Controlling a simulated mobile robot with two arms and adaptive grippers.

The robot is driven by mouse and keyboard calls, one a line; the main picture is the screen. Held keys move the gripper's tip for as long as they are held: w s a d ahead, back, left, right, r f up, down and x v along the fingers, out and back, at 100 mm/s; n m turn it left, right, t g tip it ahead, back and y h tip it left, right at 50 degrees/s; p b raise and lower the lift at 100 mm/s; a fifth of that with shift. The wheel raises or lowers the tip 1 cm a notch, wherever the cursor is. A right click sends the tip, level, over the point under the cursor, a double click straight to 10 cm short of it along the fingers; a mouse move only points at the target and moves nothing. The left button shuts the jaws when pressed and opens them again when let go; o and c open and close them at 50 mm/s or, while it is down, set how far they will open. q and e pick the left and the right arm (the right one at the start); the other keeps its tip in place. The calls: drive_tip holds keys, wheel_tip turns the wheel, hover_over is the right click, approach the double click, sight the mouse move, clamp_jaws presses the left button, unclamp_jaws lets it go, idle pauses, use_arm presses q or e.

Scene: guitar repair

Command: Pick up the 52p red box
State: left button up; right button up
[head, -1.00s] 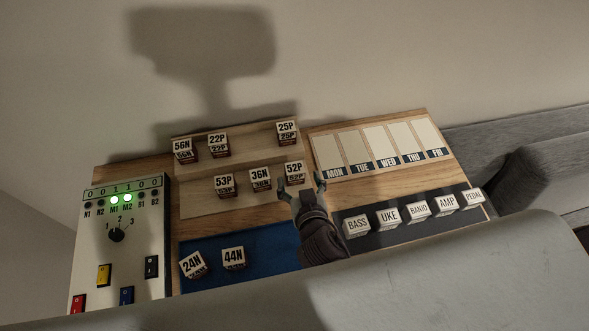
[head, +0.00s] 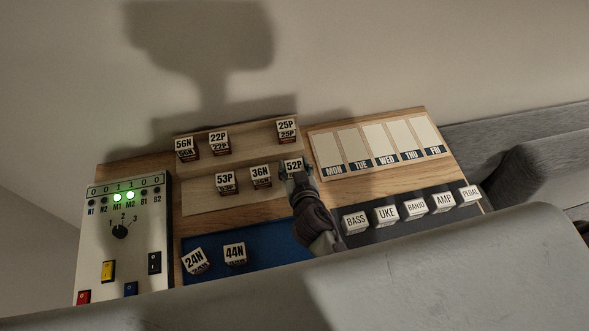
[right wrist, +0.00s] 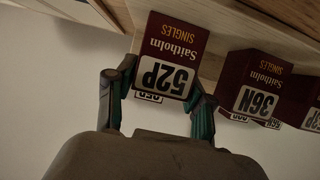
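The 52P red box (right wrist: 172,38) has a white label and stands in the lower shelf row at its right end. It also shows in the head view (head: 293,164), its lower part hidden by my right gripper (head: 299,178). In the right wrist view my right gripper (right wrist: 162,85) has one finger on each side of the box's near end. The fingers are apart, and firm contact does not show. The box still sits at the shelf. My left gripper is in neither view.
Box 36N (head: 261,176) stands close left of 52P, with 53P (head: 225,182) farther left. Box 25P (head: 287,131) is on the row above. White labelled blocks (head: 387,215) lie at lower right. A switch panel (head: 122,235) stands at left.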

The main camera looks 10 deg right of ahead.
drive_tip(key=c, duration=0.5)
drive_tip(key=shift+c, duration=0.7)
drive_tip(key=shift+r, duration=0.15)
